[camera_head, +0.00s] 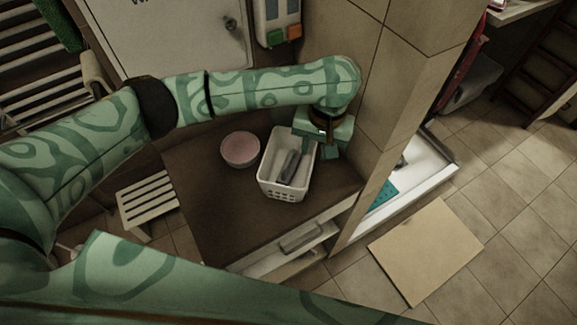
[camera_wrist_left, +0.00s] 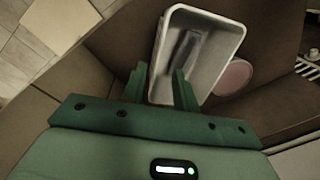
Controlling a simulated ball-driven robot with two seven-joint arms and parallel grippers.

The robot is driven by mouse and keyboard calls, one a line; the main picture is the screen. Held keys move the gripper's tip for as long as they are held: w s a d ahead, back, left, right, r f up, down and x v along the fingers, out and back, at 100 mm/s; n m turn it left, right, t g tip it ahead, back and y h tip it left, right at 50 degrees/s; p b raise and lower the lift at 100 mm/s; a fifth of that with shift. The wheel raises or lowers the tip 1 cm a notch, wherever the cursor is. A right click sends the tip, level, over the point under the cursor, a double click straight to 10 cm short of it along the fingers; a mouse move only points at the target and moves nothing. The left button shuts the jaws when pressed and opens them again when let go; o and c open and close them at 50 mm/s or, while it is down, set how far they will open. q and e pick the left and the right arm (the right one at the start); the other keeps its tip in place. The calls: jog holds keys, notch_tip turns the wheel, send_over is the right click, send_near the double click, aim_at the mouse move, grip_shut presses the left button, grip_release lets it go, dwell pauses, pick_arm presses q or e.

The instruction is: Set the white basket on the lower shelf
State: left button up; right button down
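The white basket (camera_head: 285,187) stands upright on a brown top, with a dark grey, elongated object (camera_head: 289,165) lying in it. My left gripper (camera_head: 318,150) is at the basket's far right corner. In the left wrist view the gripper (camera_wrist_left: 160,88) has its fingers apart, one outside the white basket (camera_wrist_left: 226,40) and the other over its near rim. A basket wall lies between them; I see no firm grip. My right gripper is out of view. I cannot clearly make out the lower shelf.
A pink bowl (camera_head: 240,149) sits on the brown top (camera_head: 215,215) left of the basket. A tiled wall (camera_head: 385,110) rises close on the right. A drawer front with a handle (camera_head: 302,238) is below the top's front edge. A slatted stool (camera_head: 148,203) stands left.

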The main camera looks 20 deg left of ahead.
aim_at(310, 171)
pick_arm(q)
jog(key=f+b, duration=0.1)
jog(key=f, duration=0.3)
jog(key=f+b, duration=0.1)
jog(key=f, duration=0.1)
jog(key=shift+w+a+f+b, duration=0.15)
jog(key=shift+a+f+b, duration=0.05)
jog(key=shift+a+b, duration=0.1)
jog(key=f+b, duration=0.3)
jog(key=w+f+b, duration=0.1)
jog(key=f, duration=0.1)
jog(key=shift+a+f, duration=0.1)
jog(key=shift+f, duration=0.15)
jog(key=shift+r, duration=0.2)
grip_shut()
